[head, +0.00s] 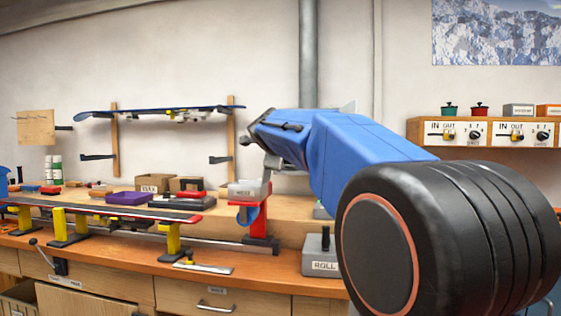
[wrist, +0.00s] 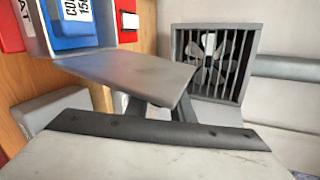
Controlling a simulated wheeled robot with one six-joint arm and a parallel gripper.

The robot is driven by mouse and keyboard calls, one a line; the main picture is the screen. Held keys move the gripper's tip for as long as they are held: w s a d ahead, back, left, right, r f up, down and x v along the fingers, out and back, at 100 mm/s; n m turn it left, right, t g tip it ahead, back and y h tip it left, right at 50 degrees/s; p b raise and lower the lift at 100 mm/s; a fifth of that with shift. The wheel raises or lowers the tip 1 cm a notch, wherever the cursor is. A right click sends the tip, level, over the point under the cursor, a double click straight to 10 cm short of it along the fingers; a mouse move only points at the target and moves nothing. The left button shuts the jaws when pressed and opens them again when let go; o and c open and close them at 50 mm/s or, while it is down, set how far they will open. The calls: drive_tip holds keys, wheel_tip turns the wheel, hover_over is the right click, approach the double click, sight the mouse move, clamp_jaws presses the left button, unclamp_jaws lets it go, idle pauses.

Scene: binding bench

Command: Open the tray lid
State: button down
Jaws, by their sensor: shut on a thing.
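In the wrist view my gripper (wrist: 158,103) shows as dark fingers that reach up to a flat grey plate, which looks like the tray lid (wrist: 115,72). The gripper is shut on this plate. The plate is tilted across the picture, and its near edge hides part of the fingers. I cannot make out the tray itself or any hinge. In the head view my blue arm covers the place of the gripper, so the jaws and most of the lid are hidden there.
A caged fan (wrist: 210,62) on the pale wall is close by on the right. Blue and red labelled packs (wrist: 72,22) stand at upper left. The wooden bench (head: 135,254) carries a ski (head: 100,207) on yellow supports. A grey block marked ROLL (head: 321,262) stands beside my arm.

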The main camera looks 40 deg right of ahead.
drive_tip(key=c, duration=1.5)
unclamp_jaws()
drive_tip(key=shift+c, duration=0.2)
drive_tip(key=v, duration=1.7)
drive_tip(key=shift+r, duration=0.2)
drive_tip(key=shift+a, duration=0.1)
drive_tip(key=shift+c, duration=0.5)
